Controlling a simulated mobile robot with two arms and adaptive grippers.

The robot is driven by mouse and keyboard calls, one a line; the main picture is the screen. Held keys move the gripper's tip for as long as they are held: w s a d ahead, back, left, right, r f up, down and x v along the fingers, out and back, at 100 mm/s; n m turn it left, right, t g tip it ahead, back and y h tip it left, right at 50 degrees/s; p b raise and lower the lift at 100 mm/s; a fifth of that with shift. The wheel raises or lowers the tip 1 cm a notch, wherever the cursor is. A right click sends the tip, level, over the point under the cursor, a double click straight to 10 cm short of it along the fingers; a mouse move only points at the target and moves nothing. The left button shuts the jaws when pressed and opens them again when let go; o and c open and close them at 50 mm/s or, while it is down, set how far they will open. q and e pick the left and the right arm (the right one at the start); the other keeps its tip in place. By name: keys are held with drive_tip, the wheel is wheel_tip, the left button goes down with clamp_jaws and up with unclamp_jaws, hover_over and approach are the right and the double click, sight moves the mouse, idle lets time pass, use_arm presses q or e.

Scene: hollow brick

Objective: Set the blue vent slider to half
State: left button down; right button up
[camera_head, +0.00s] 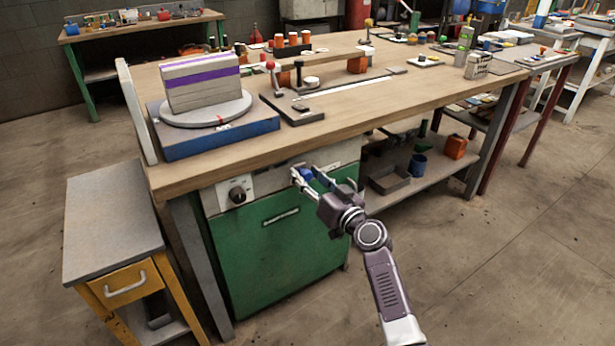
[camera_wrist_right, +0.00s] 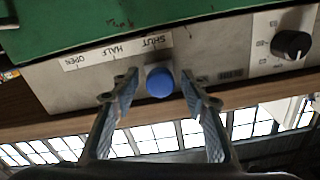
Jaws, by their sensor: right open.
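The blue vent slider knob (camera_wrist_right: 160,82) shows in the right wrist view, at the SHUT end of its label strip (camera_wrist_right: 117,47). This view is upside down, and the strip reads OPEN, HALF, SHUT from left to right. My right gripper (camera_wrist_right: 159,88) is open, with one finger on each side of the knob. Gaps show between the knob and both fingers. In the head view my right gripper (camera_head: 303,177) is at the front panel under the bench top and largely hides the slider. My left gripper is not in view.
A black dial (camera_wrist_right: 291,44) is on the same panel; it also shows in the head view (camera_head: 238,194). The green cabinet door (camera_head: 275,245) is below. The wooden bench top (camera_head: 370,105) overhangs the panel. A small side table (camera_head: 110,215) stands at the left.

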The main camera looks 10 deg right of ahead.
sight(316, 161)
drive_tip(key=shift+c, duration=0.2)
clamp_jaws()
